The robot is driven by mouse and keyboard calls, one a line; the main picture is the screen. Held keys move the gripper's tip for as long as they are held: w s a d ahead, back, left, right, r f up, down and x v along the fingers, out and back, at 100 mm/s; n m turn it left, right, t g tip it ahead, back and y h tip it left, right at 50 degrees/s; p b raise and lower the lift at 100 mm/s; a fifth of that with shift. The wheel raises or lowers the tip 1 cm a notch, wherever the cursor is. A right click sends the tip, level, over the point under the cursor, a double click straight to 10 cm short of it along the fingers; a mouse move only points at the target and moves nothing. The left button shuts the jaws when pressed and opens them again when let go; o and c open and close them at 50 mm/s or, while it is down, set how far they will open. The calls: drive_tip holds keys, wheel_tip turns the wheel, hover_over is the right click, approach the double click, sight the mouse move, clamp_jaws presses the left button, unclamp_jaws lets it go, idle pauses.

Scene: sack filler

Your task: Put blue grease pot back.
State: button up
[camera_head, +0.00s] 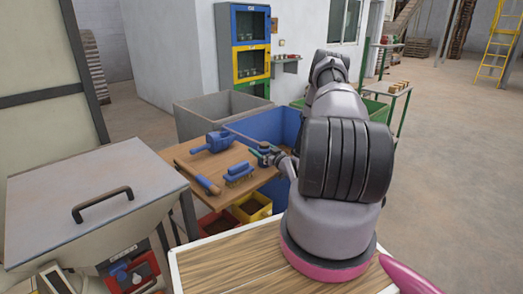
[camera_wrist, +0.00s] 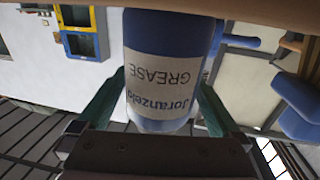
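The blue grease pot (camera_wrist: 165,75) fills the middle of the wrist view, its pale "Joranzelo GREASE" label upside down. My gripper's two green fingers (camera_wrist: 162,95) lie against both sides of the pot, so it looks shut on it. A brown board edge crosses the top of the wrist view by the pot's end; I cannot tell if they touch. In the head view my gripper (camera_head: 268,154) is at the right edge of the wooden table (camera_head: 185,158), and the pot there is small and mostly hidden by my arm.
A blue dispenser-like tool (camera_head: 217,142), a blue brush (camera_head: 238,173) and a wooden-handled tool (camera_head: 207,184) lie on the table. Behind are a grey bin (camera_head: 205,113) and a blue bin (camera_head: 275,123). A hopper (camera_head: 95,205) stands left.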

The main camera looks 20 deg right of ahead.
drive_tip(key=shift+r, duration=0.2)
drive_tip(key=s+d, duration=0.2)
drive_tip(key=s, duration=0.9)
drive_tip(key=shift+s, duration=0.4)
drive_tip(key=shift+d, duration=0.15)
